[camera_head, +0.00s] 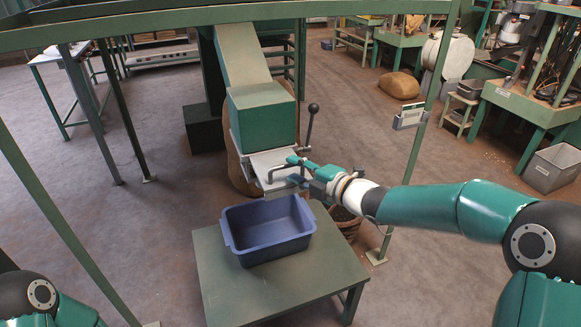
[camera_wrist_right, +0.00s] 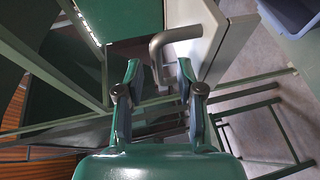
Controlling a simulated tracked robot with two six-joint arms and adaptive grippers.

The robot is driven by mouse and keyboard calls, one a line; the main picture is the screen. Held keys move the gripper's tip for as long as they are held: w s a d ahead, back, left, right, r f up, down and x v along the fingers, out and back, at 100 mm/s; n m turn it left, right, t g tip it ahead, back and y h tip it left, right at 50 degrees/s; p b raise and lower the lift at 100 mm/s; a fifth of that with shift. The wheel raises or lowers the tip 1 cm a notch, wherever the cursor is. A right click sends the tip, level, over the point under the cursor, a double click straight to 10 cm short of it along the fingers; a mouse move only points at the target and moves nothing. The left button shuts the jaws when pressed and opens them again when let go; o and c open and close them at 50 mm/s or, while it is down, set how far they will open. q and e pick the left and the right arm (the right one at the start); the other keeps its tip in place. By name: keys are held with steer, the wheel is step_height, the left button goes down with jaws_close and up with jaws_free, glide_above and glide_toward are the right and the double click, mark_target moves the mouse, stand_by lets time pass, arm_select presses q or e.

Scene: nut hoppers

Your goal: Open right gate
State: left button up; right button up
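A green hopper box (camera_head: 262,113) hangs at the end of a sloped chute. In the right wrist view the grey curved handle (camera_wrist_right: 172,38) stands out from the pale plate (camera_wrist_right: 228,42), just beyond the fingertips. My right gripper (camera_head: 293,170) is at the handle from the right; in the wrist view (camera_wrist_right: 158,72) its two fingers are apart with nothing clearly between them. My left gripper is out of view; only part of that arm shows at the lower left.
A blue bin (camera_head: 268,247) stands on a green table (camera_head: 214,284) under the gate. A lever with a black knob (camera_head: 310,120) rises right of the hopper. A green frame post (camera_head: 418,140) stands right of the gripper. A basket (camera_head: 345,222) is behind the table.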

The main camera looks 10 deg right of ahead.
steer(key=v, duration=0.8)
steer(key=shift+s+d, duration=0.2)
steer(key=shift+s, duration=0.05)
steer(key=s+a+f+m+g+h+p, duration=0.1)
steer(key=s+a+f+m+g+p, duration=0.25)
steer(key=f, duration=0.65)
steer(key=s+a+f+m+g+h+p, duration=0.1)
steer(key=s+a+f+m+g+p, duration=0.2)
steer(key=f, duration=0.7)
steer(key=s+f+m+g+h, duration=0.1)
steer(key=s+f+m+g, duration=0.1)
steer(key=s+f+m, duration=0.2)
steer(key=s+d+f+m+g+h, duration=0.1)
steer(key=s+f+m, duration=0.3)
steer(key=s+m, duration=0.5)
steer(key=s+f+m+g+h+p, duration=0.1)
steer(key=s+f+m+g, duration=0.2)
steer(key=s, duration=0.6)
step_height(320, 180, down, 2)
steer(key=m, duration=0.3)
steer(key=shift+d, duration=0.35)
